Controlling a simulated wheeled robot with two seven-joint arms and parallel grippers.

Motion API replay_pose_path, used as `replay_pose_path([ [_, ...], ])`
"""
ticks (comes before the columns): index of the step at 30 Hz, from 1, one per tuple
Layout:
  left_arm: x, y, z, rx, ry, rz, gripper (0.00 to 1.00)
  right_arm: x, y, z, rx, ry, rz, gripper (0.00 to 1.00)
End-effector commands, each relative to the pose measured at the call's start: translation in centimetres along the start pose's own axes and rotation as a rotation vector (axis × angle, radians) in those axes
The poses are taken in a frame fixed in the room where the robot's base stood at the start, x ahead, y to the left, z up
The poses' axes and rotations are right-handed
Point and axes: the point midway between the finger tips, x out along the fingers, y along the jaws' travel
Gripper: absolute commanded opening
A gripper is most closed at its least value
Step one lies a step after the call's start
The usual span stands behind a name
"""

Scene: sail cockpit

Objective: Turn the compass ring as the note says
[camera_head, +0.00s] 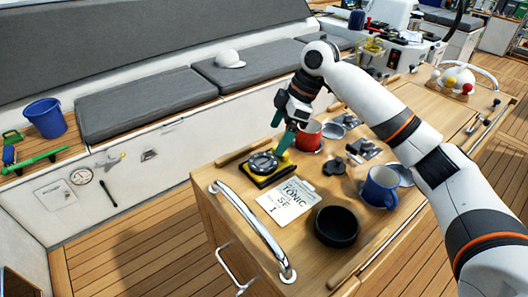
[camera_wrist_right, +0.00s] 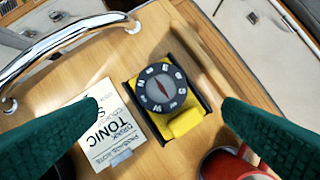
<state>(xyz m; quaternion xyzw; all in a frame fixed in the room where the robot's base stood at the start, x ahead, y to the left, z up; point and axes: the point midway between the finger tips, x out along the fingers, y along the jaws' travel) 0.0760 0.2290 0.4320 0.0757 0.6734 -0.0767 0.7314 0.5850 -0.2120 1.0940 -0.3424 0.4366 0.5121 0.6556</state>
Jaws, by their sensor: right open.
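The compass (camera_head: 263,163) lies on the table near its left end, with a round dark ring on a yellow base. In the right wrist view the compass ring (camera_wrist_right: 178,76) shows white letters and a red needle. The note also shows in the wrist view (camera_wrist_right: 112,135), upside down and partly covered by a finger. My right gripper (camera_head: 282,130) is open above the compass, its green fingers apart on either side of it in the wrist view, not touching it. My left gripper is not in view.
A red mug (camera_head: 307,137) stands close behind the compass. A black bowl (camera_head: 337,227), a blue mug (camera_head: 380,187) and small dark pieces (camera_head: 334,166) are on the table to the right. A metal rail (camera_head: 250,225) runs along the table's left end.

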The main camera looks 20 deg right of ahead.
Motion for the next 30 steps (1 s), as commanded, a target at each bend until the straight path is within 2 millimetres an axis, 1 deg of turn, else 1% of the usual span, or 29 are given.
replay_pose_path([
  [1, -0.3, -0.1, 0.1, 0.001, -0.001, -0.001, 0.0, 1.1, 0.1, 0.0, 0.0, 0.003, 0.004, 0.9],
  [6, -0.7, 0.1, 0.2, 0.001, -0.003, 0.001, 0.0, 4.5, 0.1, 0.0, 0.001, 0.002, 0.004, 0.9],
  [9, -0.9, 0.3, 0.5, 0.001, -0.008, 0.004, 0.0, 6.1, 0.1, 0.0, 0.0, 0.002, 0.003, 0.9],
  [12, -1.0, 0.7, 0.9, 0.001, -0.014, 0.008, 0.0, 7.3, 0.0, 0.0, 0.0, 0.001, 0.002, 0.9],
  [18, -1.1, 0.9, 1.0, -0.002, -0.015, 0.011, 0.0, 8.4, 0.0, 0.0, 0.0, 0.001, 0.0, 0.9],
  [25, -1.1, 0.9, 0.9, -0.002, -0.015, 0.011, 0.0, 8.4, 0.0, 0.0, 0.0, 0.001, 0.0, 0.9],
  [26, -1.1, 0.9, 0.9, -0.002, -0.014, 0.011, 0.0, 8.4, 0.0, 0.0, 0.0, 0.001, 0.0, 0.86],
  [30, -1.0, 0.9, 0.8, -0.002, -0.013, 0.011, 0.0, 8.4, 0.0, 0.0, 0.0, 0.001, 0.0, 0.63],
])
